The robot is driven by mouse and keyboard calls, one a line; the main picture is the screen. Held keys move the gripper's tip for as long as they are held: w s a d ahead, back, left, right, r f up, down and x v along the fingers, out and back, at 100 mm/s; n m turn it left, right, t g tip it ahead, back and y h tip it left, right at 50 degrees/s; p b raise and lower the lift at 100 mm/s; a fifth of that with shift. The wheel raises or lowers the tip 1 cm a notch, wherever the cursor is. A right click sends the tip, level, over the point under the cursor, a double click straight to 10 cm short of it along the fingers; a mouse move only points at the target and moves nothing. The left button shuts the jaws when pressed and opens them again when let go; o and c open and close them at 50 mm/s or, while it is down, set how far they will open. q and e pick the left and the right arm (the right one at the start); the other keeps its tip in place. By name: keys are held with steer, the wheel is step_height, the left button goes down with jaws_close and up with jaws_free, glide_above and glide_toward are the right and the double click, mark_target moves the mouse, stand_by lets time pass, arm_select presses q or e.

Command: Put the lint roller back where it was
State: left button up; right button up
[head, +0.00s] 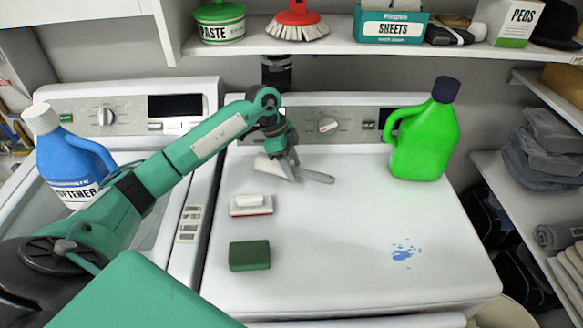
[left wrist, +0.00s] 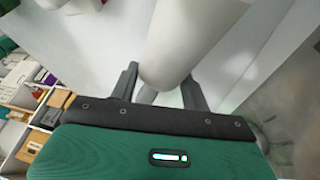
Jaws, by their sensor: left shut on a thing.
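My left gripper (head: 292,170) is shut on the lint roller, above the back of the right-hand machine's white top. The roller's white cylinder (head: 269,167) shows to the left of the fingers in the head view. In the left wrist view the white cylinder (left wrist: 182,45) lies between the two dark fingers (left wrist: 162,90) and extends away from the palm. A grey elongated part shows right of the gripper; I cannot tell whether it is handle or finger. Whether the roller touches the top is unclear. My right gripper is not in view.
A white-and-red brush (head: 251,205) and a green sponge (head: 250,256) lie on the machine top (head: 330,270). A green jug (head: 424,140) stands back right; a blue spill (head: 403,252) is at front right. The shelf above holds a paste tub (head: 221,24), red brush (head: 297,20) and sheets box (head: 391,27).

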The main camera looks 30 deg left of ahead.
arm_select(q)
step_height(320, 180, down, 2)
steer(key=shift+f+p, duration=0.1)
steer(key=shift+p, duration=0.25)
steer(key=shift+f, duration=0.2)
steer(key=o, duration=0.9)
steer(key=shift+o, duration=0.2)
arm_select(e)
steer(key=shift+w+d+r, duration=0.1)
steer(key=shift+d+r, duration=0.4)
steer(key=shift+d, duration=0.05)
arm_select(q)
steer(key=shift+r, duration=0.15)
steer(key=b+v, duration=0.2)
steer(key=v, duration=0.5)
steer(key=shift+a+r, duration=0.1)
steer(key=shift+r, duration=0.15)
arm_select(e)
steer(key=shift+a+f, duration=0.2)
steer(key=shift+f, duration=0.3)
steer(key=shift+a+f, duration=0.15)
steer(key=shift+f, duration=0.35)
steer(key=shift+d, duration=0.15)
